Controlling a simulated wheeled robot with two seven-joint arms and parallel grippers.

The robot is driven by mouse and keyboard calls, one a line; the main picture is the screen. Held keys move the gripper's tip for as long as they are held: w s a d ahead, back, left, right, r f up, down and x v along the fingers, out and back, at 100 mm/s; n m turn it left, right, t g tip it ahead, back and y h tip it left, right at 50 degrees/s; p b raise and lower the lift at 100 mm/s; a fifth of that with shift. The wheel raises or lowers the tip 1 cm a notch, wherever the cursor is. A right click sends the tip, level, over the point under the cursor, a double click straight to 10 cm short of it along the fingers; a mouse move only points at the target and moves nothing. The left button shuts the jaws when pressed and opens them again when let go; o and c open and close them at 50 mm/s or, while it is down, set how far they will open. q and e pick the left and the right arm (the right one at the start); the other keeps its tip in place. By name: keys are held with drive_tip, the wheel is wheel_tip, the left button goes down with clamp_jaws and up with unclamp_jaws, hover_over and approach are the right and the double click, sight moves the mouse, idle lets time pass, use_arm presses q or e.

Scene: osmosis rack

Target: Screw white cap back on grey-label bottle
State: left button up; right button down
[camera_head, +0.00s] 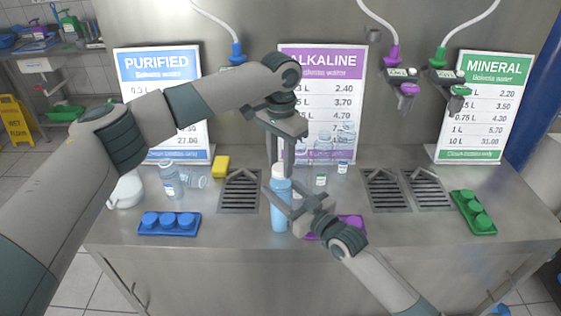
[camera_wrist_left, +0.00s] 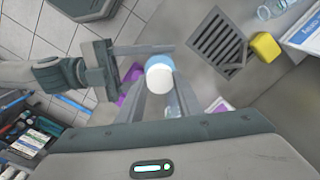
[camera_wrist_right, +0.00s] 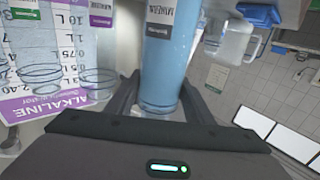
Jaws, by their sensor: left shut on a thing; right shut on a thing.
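The blue bottle (camera_head: 280,212) stands upright at the front middle of the counter, near its edge. Its grey label (camera_wrist_right: 159,14) shows in the right wrist view. The white cap (camera_head: 281,171) sits at the bottle's top; it also shows in the left wrist view (camera_wrist_left: 159,68). How far it is threaded I cannot tell. My left gripper (camera_head: 280,167) reaches down from above and is shut on the cap. My right gripper (camera_head: 282,198) comes from the right and is shut on the bottle's body, which stands between its fingers in the right wrist view (camera_wrist_right: 160,95).
A purple cap tray (camera_head: 350,226) lies just right of the bottle, partly behind my right arm. A blue tray (camera_head: 169,224) is at left, a green tray (camera_head: 473,212) at right. Small bottles and a yellow sponge (camera_head: 220,166) stand behind. Drain grates (camera_head: 240,192) are set in the counter.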

use_arm(q)
drive_tip(key=o, duration=1.3)
drive_tip(key=shift+c, duration=0.2)
drive_tip(key=shift+r, duration=0.1)
wheel_tip(320, 180, up, 12)
use_arm(e)
drive_tip(key=c, duration=0.8)
unclamp_jaws()
